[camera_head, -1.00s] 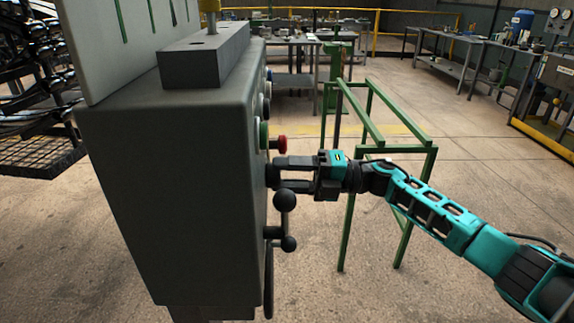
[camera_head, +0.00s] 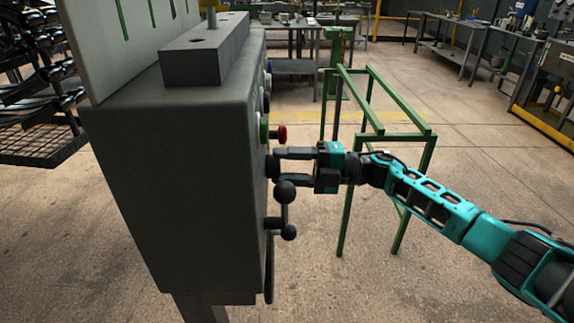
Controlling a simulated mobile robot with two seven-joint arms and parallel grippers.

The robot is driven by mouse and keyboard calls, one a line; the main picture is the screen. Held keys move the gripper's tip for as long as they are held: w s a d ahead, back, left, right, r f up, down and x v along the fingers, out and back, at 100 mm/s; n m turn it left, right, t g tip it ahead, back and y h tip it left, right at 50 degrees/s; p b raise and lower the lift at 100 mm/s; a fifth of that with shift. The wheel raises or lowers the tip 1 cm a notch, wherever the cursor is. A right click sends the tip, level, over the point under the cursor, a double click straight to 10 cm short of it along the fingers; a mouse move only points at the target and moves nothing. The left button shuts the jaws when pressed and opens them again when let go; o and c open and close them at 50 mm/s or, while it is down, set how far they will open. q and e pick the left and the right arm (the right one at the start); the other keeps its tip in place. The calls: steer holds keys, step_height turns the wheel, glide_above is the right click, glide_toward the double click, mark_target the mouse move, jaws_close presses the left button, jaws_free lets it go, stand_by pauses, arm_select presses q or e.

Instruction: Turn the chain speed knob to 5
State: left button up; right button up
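The grey machine cabinet (camera_head: 180,185) fills the left middle, its control face seen almost edge-on. A black knob (camera_head: 272,166) sticks out of that face, below a red button (camera_head: 280,133). My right gripper (camera_head: 279,167) reaches in from the right at the knob. Its two dark fingers are apart, one above and one below, with their tips at the knob. I cannot tell whether they press on it. The knob's dial marks and setting are hidden at this angle. My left gripper is not in view.
A black ball-ended lever (camera_head: 285,208) projects just below my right gripper. A green metal frame (camera_head: 375,135) stands on the floor behind my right arm. Workbenches (camera_head: 450,40) line the back. A wire rack (camera_head: 40,140) is at far left.

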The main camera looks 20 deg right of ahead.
steer(key=o, duration=0.5)
steer(key=shift+c, duration=0.2)
steer(key=b+v, duration=0.2)
steer(key=v, duration=1.1)
steer(key=shift+a+f, duration=0.1)
steer(key=shift+a, duration=0.05)
